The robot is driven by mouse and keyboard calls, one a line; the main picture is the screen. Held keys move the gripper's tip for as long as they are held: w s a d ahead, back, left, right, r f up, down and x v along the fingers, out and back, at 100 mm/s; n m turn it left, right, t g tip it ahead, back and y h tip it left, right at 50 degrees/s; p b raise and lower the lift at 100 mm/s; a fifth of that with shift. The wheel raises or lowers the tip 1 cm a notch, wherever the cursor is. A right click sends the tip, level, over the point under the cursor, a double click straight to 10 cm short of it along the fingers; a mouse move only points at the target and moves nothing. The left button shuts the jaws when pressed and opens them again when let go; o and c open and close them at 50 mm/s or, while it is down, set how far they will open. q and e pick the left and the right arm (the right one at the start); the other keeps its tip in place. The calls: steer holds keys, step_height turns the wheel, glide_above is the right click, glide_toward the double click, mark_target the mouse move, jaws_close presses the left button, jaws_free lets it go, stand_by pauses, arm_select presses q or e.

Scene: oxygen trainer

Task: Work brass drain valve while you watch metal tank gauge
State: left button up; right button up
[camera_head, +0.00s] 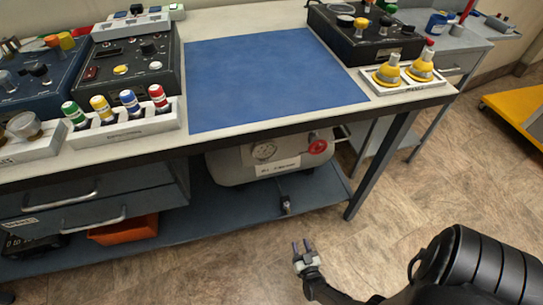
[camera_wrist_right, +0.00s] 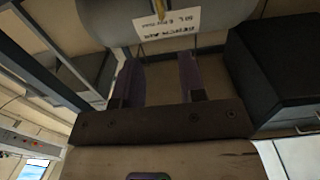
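The metal tank (camera_head: 232,168) lies on the lower shelf under the bench and carries a white label. Its round gauge (camera_head: 264,151) faces me, but the needle is too small to read. A red knob (camera_head: 318,147) is at the tank's right end. The drain valve (camera_head: 286,204) appears as a small fitting below the tank near the shelf's front edge. My right gripper (camera_head: 303,246) is open and empty, in front of and below the valve, apart from it. In the wrist view its two fingers (camera_wrist_right: 156,65) are spread, with the tank (camera_wrist_right: 225,14) beyond. My left gripper is out of view.
The bench leg (camera_head: 380,165) stands right of the tank. Drawers (camera_head: 85,200) and an orange box (camera_head: 124,230) are at the left. A blue mat (camera_head: 270,75) and instrument boxes are on top. The floor (camera_head: 220,275) in front is clear.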

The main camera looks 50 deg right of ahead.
steer(key=b, duration=0.4)
glide_toward(289, 212)
steer(key=x, duration=0.7)
steer(key=shift+w+d+f, duration=0.2)
steer(key=shift+d+f, duration=0.05)
steer(key=shift+f, duration=0.05)
steer(key=shift+w+d+r+b, duration=0.1)
steer(key=shift+w+d+b, duration=0.3)
steer(key=shift+w, duration=0.15)
steer(key=shift+c, duration=0.2)
